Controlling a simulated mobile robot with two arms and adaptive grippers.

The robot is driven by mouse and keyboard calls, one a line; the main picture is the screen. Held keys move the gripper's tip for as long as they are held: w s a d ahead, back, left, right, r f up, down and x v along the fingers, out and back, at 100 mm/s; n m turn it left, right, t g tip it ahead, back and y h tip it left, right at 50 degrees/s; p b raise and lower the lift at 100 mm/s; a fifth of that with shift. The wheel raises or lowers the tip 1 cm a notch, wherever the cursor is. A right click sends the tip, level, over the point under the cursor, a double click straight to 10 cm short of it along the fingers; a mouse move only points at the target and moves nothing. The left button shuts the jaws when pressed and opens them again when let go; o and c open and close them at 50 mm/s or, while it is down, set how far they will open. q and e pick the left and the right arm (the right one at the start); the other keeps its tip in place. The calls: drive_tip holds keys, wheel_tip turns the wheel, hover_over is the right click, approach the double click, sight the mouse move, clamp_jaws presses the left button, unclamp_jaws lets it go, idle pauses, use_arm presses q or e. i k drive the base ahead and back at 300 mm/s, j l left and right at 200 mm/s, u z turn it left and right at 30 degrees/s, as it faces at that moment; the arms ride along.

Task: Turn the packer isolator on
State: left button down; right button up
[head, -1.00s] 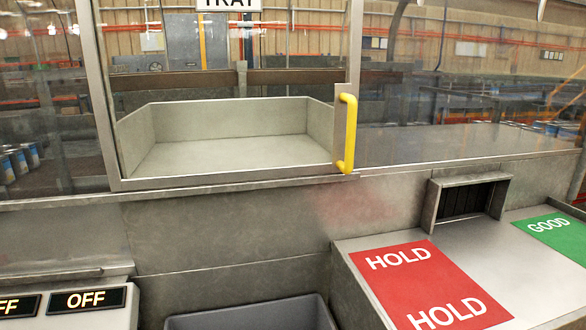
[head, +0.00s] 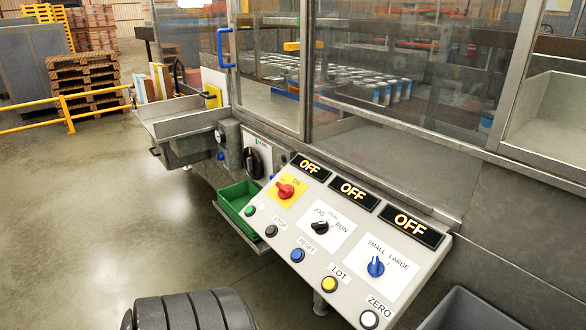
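A red rotary switch (head: 285,190) on a yellow plate stands at the upper left of the sloped control panel (head: 305,228). The plate has small lettering with "ON" readable at its upper right. The red handle looks turned away from that word, but its exact angle is hard to tell. The display (head: 310,167) above it reads OFF. A larger black rotary handle (head: 252,162) sits on a white plate on the machine side, left of the panel. Neither gripper is in view; a dark ribbed part, apparently mine, shows at the bottom left.
The panel also has a black JOG/RUN knob (head: 320,227), a blue SMALL/LARGE knob (head: 376,266) and several push buttons. A green bin (head: 238,202) lies below left. A grey bin (head: 470,312) stands at the lower right. Open floor (head: 110,210) lies to the left.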

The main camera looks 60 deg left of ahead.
sight(284, 192)
drive_tip(key=u, duration=2.05)
